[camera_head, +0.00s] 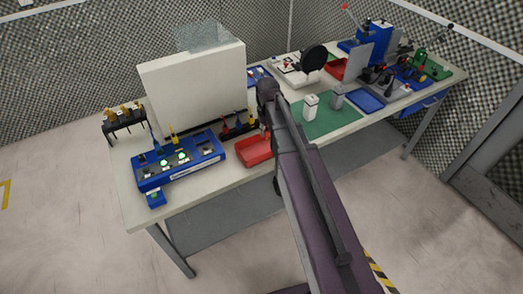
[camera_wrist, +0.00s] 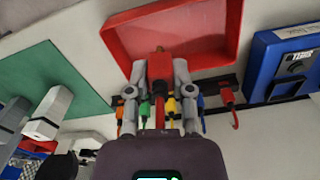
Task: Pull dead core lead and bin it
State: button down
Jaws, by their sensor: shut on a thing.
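My gripper (camera_wrist: 160,62) is shut on a lead with a red plug (camera_wrist: 159,72), gripped between its two fingers in the wrist view. The fingertips overlap the near edge of an empty red tray (camera_wrist: 190,32); I cannot tell their height above it. In the head view the tray (camera_head: 256,151) lies at the bench's front edge, just below my gripper (camera_head: 265,128). A blue test unit (camera_head: 180,162) with green lights stands left of it. A black rack (camera_head: 237,128) behind the tray holds several coloured leads. A red lead (camera_wrist: 228,97) and a blue one (camera_wrist: 201,104) show in the wrist view.
A white panel (camera_head: 195,90) stands upright behind the blue unit. A black stand with yellow-topped plugs (camera_head: 124,120) is at the far left. A green mat (camera_head: 325,119) with a white block (camera_head: 310,107) and a grey one lies to the right. Fixtures crowd the far right end.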

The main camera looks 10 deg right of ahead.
jog(key=w, duration=0.2)
jog(key=shift+w+a+f, duration=0.1)
jog(key=shift+w+f, duration=0.2)
jog(key=shift+f, duration=0.05)
jog(key=shift+f+b, duration=0.15)
jog(key=shift+b, duration=0.15)
jog(key=b, duration=0.6)
send_over(264, 150)
jog(key=shift+f, duration=2.85)
jog(key=shift+c, duration=2.1)
grip_release()
